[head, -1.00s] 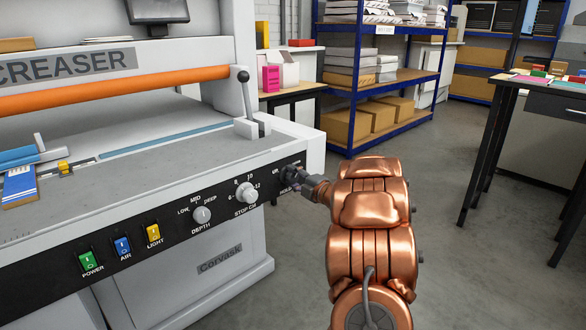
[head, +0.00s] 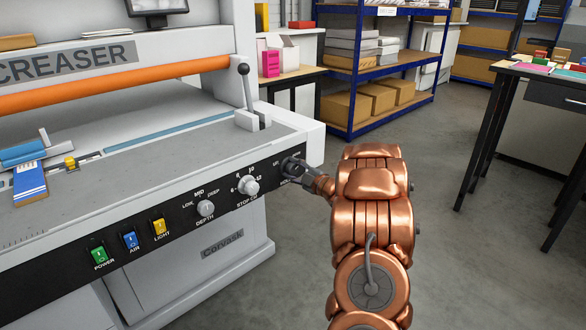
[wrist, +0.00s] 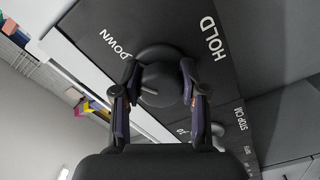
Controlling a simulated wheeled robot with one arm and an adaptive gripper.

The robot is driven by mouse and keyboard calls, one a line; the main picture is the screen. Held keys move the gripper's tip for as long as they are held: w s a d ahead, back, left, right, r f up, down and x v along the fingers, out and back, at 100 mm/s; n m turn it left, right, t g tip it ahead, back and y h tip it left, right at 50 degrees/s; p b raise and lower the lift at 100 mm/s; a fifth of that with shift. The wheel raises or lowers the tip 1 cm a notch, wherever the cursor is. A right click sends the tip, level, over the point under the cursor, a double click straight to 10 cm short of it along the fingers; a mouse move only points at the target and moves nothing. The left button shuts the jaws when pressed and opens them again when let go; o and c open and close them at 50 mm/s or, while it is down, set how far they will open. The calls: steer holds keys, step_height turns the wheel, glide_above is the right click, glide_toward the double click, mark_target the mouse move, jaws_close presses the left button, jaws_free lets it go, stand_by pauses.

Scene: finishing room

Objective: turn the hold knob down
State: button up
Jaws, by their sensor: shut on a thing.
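The hold knob (wrist: 163,88) is a dark round knob on the black control panel. In the wrist view a short white mark shows on its face, left of centre. The word DOWN is printed to its upper left and HOLD to its upper right. My gripper (wrist: 160,76) is shut on the knob, one finger on each side. In the head view my gripper (head: 303,172) reaches the right end of the panel and hides most of the knob and part of its labels.
The panel belongs to the creaser (head: 140,185). Left of the hold knob are the stop knob (head: 249,185), the depth knob (head: 205,208) and power, air and light switches. A lever (head: 246,90) stands above the panel. Open floor (head: 470,250) lies to the right.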

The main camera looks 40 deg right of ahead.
steer(key=shift+d, duration=0.1)
steer(key=o, duration=1.1)
steer(key=shift+s, duration=0.15)
steer(key=s, duration=1.1)
steer(key=shift+s, duration=0.4)
